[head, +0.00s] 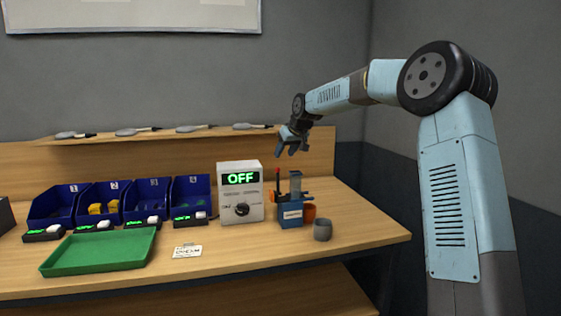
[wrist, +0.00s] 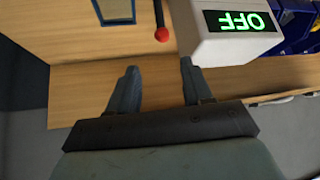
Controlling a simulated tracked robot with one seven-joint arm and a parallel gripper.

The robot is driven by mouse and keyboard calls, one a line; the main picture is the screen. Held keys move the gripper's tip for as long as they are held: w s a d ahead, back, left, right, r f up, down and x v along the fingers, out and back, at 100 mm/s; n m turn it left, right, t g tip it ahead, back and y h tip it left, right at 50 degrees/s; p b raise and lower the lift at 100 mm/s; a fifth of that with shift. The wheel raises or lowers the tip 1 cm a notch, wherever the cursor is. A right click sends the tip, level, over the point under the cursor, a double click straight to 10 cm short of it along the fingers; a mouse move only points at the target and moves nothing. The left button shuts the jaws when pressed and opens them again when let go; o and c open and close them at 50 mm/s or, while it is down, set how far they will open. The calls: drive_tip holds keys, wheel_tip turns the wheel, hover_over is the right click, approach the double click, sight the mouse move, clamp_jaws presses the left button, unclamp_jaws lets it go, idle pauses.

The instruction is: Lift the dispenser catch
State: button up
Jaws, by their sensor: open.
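The dispenser (head: 291,212) is a small blue unit with a grey upright part, standing on the bench right of the white control box. A thin red-tipped lever (head: 277,176) rises at its left side; its red tip also shows in the wrist view (wrist: 162,34). I cannot tell for sure whether this lever is the catch. Part of the dispenser's top (wrist: 115,10) shows at the upper edge of the wrist view. My gripper (head: 292,152) is open and empty, above and apart from the dispenser. Its two fingers (wrist: 155,82) show apart in the wrist view.
The white control box (head: 240,207) reads OFF. A grey cup (head: 322,230) and an orange cup (head: 309,212) stand by the dispenser. Blue bins (head: 53,203), a green tray (head: 98,251) and a card (head: 187,251) lie left. A back shelf (head: 160,135) holds several tools.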

drive_tip(key=v, duration=0.5)
drive_tip(key=shift+s+d+r, duration=0.15)
drive_tip(key=shift+s+r, duration=0.05)
drive_tip(key=shift+r, duration=0.05)
drive_tip(key=s+d+r+m+h, duration=0.1)
drive_tip(key=s+d+h, duration=0.15)
drive_tip(key=s, duration=1.25)
drive_tip(key=s+d+m+h, duration=0.15)
drive_tip(key=s+d, duration=0.25)
drive_tip(key=s, duration=1)
drive_tip(key=s+d+f+m, duration=0.1)
drive_tip(key=s+d+f, duration=0.1)
drive_tip(key=s, duration=0.5)
drive_tip(key=s+d+f, duration=0.3)
drive_tip(key=s, duration=0.5)
drive_tip(key=s+d+f+m, duration=0.1)
drive_tip(key=s+d+f, duration=0.1)
drive_tip(key=s, duration=0.6)
drive_tip(key=shift+d+f+m+g, duration=0.3)
drive_tip(key=shift+m+g, duration=0.05)
drive_tip(key=shift+g, duration=0.05)
